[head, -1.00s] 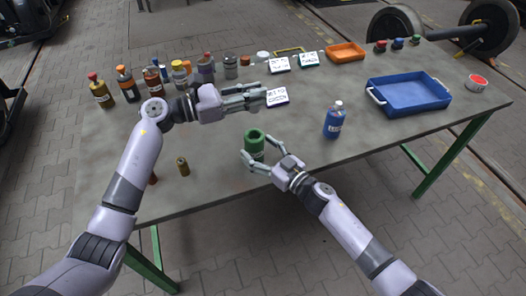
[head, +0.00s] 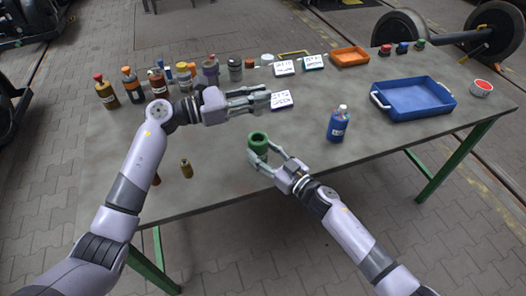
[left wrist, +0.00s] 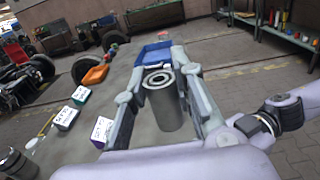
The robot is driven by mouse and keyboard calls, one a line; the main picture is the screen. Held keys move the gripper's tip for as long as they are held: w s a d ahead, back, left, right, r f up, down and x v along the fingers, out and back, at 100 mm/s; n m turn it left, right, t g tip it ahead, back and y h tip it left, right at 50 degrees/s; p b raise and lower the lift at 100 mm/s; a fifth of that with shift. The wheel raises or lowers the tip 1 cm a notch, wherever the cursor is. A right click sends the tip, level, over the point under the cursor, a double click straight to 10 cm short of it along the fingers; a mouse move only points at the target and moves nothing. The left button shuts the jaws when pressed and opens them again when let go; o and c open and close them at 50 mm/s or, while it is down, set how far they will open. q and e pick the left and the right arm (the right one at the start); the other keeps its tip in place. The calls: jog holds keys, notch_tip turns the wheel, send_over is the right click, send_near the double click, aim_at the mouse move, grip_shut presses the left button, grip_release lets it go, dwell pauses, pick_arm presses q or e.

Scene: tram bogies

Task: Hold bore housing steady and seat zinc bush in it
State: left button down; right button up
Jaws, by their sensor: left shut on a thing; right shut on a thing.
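The green bore housing (head: 258,142) is a ring-topped cylinder with a dark open bore, upright near the table's front middle. My right gripper (head: 260,152) is shut on its sides from the front right. My left gripper (head: 258,97) is behind and above the housing, apart from it. In the left wrist view, it is shut on the zinc bush (left wrist: 168,105), a grey hollow cylinder with its ring-shaped end showing. In the head view the bush is hard to make out between the fingers.
A blue bottle (head: 338,123) stands right of the housing, and a blue tray (head: 452,98) is farther right. A small brass-coloured cylinder (head: 186,168) stands at left front. The table is clear around the housing.

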aim_at(258, 133)
pick_arm(q)
jog(key=f+n+t, duration=0.1)
jog(key=d+f+n+t+y, duration=0.1)
jog(key=t, duration=0.1)
jog(key=shift+f, duration=0.4)
jog(key=shift+w+f+n+t+y, duration=0.1)
jog(key=shift+f+n+t+y, duration=0.1)
jog(key=shift+n+t+y, duration=0.45)
jog(key=shift+r+n+t+y, duration=0.1)
jog(key=shift+n+t+y, duration=0.35)
jog(key=shift+t, duration=0.3)
jog(key=shift+a+r+n+t+y, duration=0.5)
jog(key=shift+n+t+y, duration=0.3)
jog(key=shift+t+y, duration=0.1)
jog(key=shift+f, duration=4.95)
jog(key=shift+f, duration=0.1)
jog(key=c, duration=1.3)
grip_release()
jog(key=shift+s+f, duration=0.1)
jog(key=shift+s, duration=0.1)
jog(key=shift+c, duration=0.2)
